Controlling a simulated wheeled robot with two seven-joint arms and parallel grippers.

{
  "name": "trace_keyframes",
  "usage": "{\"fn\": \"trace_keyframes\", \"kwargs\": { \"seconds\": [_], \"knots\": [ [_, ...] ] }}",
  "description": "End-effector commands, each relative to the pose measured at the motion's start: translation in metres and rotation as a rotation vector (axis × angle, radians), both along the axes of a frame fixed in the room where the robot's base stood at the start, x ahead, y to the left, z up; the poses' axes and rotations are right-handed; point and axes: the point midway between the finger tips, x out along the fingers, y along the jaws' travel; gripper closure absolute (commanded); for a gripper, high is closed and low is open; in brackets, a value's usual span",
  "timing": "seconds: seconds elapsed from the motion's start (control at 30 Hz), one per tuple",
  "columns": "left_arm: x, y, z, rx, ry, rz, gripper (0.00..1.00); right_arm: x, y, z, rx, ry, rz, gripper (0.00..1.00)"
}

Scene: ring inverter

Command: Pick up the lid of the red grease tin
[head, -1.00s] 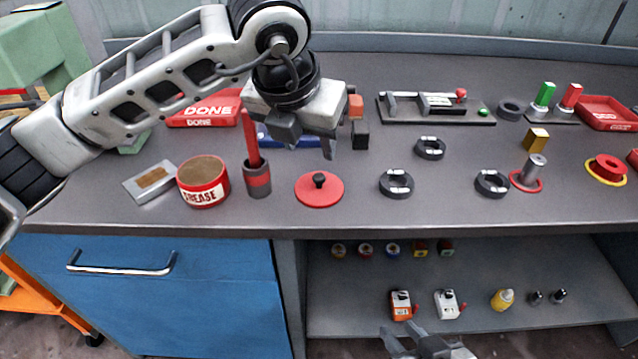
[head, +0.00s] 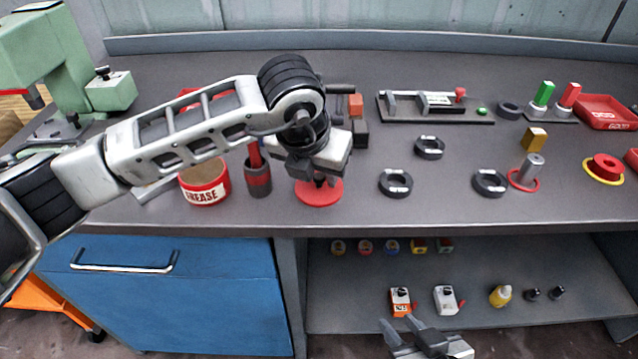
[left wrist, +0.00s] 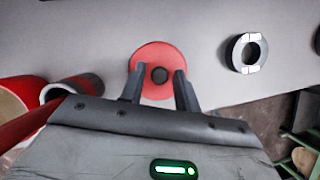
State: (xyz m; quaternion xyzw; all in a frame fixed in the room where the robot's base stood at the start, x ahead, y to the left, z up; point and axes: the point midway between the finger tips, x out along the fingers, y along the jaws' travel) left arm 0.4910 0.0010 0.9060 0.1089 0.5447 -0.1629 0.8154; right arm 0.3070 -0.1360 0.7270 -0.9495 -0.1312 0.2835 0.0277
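The round red lid (head: 318,197) with a dark knob lies flat on the bench; the red grease tin (head: 205,186) stands open to its left. My left gripper (head: 317,180) is directly above the lid and partly hides it. In the left wrist view its two fingers (left wrist: 159,82) are apart, one on each side of the knob (left wrist: 160,75), with the lid (left wrist: 153,53) under them. I cannot tell whether they touch the knob. My right gripper (head: 399,324) is low in front of the shelf, open and empty.
A dark cup (head: 258,180) with a red-handled tool stands between tin and lid, close to my left gripper. Dark rings (head: 396,184) lie to the right. A fixture (head: 436,107) stands further back. The bench's front edge is just before the lid.

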Motion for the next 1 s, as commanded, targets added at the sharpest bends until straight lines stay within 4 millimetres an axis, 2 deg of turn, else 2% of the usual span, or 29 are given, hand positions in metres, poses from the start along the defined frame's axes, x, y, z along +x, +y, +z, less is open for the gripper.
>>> {"fn": "trace_keyframes", "kwargs": {
  "seconds": [0.03,0.1,0.43,0.57,0.77,1.0],
  "knots": [
    [0.000,0.000,0.000,0.000,0.000,0.000,0.83,0.000,0.000,0.000,0.000,0.001,0.000,0.68],
    [0.000,0.000,0.000,0.000,0.000,0.000,1.00,-0.001,0.000,-0.001,0.000,0.003,0.001,0.68],
    [0.000,0.000,0.002,-0.001,-0.001,0.001,1.00,-0.003,0.000,-0.002,-0.002,0.009,0.002,0.68],
    [0.000,0.000,0.009,-0.001,-0.002,0.001,1.00,-0.003,0.000,-0.003,-0.002,0.009,0.002,0.68],
    [-0.002,0.001,0.037,-0.002,-0.004,-0.001,1.00,-0.003,0.000,-0.005,0.000,0.009,0.002,0.68],
    [-0.043,0.022,0.089,-0.002,-0.008,-0.003,1.00,-0.003,0.001,-0.009,0.011,0.008,0.001,0.68]
  ]
}}
